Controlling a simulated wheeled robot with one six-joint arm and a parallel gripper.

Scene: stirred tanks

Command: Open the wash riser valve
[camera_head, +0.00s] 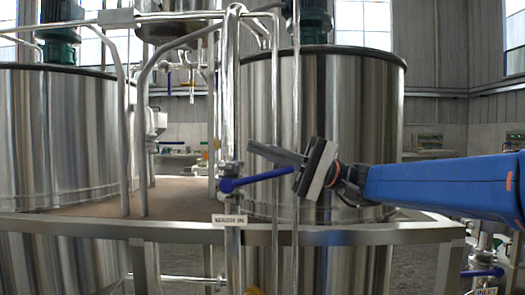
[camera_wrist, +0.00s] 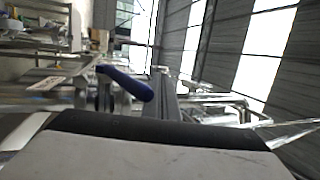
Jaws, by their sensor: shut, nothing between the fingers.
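The wash riser valve has a blue lever handle (camera_head: 258,180) on a vertical steel pipe (camera_head: 232,110), above a "WASH IN" label (camera_head: 229,219). The lever points right from its pivot, nearly level and tilted slightly up. My gripper (camera_head: 258,150) comes in from the right, shut and empty, with its fingers pointing left just above the lever in the head view. The lever's right end is close to my gripper's palm; I cannot tell if they touch. In the wrist view, the blue lever (camera_wrist: 128,83) lies left of the fingers (camera_wrist: 161,84), and its near end is close to them.
A steel rail (camera_head: 330,235) runs across the front below the valve. Large steel tanks stand behind at left (camera_head: 60,130) and right (camera_head: 345,110). Thin vertical pipes stand close to the lever. Another blue-handled valve (camera_head: 482,272) is at lower right by an "INLET" label (camera_head: 485,292).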

